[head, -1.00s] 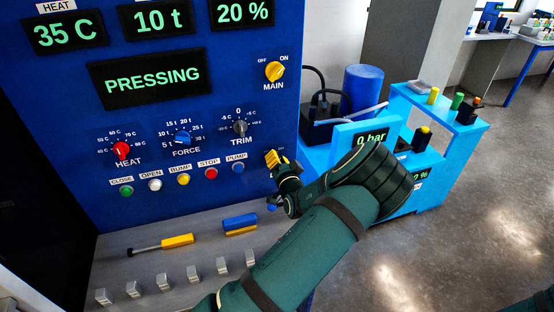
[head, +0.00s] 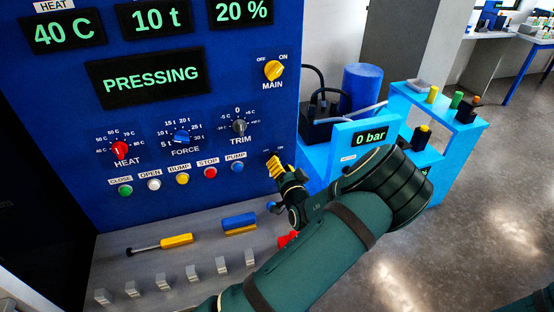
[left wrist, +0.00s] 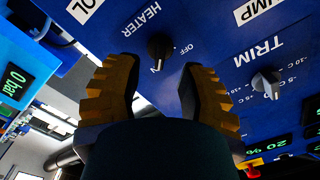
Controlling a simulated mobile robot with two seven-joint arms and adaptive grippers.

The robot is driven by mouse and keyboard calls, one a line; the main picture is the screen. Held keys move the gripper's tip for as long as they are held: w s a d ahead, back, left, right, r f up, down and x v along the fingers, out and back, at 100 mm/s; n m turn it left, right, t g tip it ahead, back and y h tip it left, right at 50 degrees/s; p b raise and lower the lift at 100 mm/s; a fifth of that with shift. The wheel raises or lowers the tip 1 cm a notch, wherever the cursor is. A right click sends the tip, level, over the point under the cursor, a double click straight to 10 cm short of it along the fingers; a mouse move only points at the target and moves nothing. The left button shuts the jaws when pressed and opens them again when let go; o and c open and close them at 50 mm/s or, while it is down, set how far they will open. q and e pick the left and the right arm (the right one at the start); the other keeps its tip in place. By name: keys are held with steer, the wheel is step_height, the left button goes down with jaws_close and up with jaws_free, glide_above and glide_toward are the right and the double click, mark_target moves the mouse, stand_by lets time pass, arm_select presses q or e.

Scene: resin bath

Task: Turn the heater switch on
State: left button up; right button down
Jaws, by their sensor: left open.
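The heater switch (left wrist: 159,45) is a small black rotary knob on the blue panel, beside a HEATER label and an OFF mark in the left wrist view. In the head view my own gripper hides most of the switch. My left gripper (head: 276,167) has yellow ribbed fingers. It is open and empty in front of the switch. In the left wrist view the two fingers (left wrist: 160,85) stand apart, with the knob seen between and beyond their tips. Contact is not visible. My right gripper is not in view.
The panel has the yellow MAIN knob (head: 273,70), the TRIM knob (head: 239,127) and a row of buttons nearby. Below, a grey ledge holds a yellow-handled tool (head: 176,240) and a blue-and-yellow block (head: 239,221). A light-blue cart (head: 440,165) stands right of the panel.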

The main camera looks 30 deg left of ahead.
arm_select(q)
steer(key=v, duration=0.7)
steer(key=shift+s+d, duration=0.2)
